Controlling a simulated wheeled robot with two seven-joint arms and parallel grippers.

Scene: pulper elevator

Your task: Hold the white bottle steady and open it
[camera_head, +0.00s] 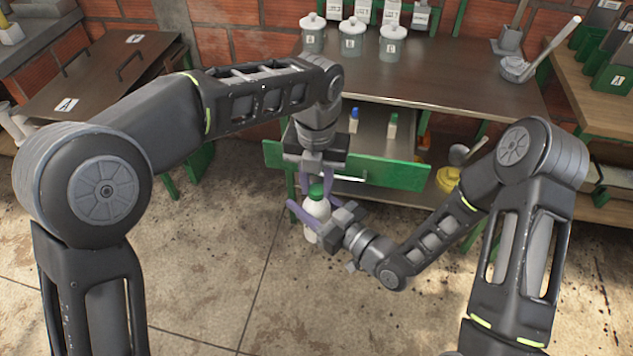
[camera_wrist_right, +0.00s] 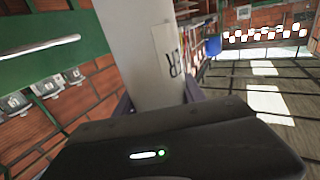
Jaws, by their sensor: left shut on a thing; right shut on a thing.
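The white bottle (camera_head: 315,212) with a green cap (camera_head: 316,190) is held in the air in front of the open drawer, roughly upright. My left gripper (camera_head: 317,183) comes down from above and its purple fingers are shut at the cap. My right gripper (camera_head: 318,214) reaches in from the lower right and is shut around the bottle's body. In the right wrist view the bottle (camera_wrist_right: 150,55) fills the upper middle as a large white shape with a label, between the purple fingers (camera_wrist_right: 158,98). The cap is out of that view, so whether it has turned cannot be seen.
Behind the bottle a green-fronted drawer (camera_head: 395,172) stands open under the brown table (camera_head: 450,80). Small bottles (camera_head: 354,120) stand in it. A yellow object (camera_head: 447,178) sits right of the drawer. The concrete floor at left is clear.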

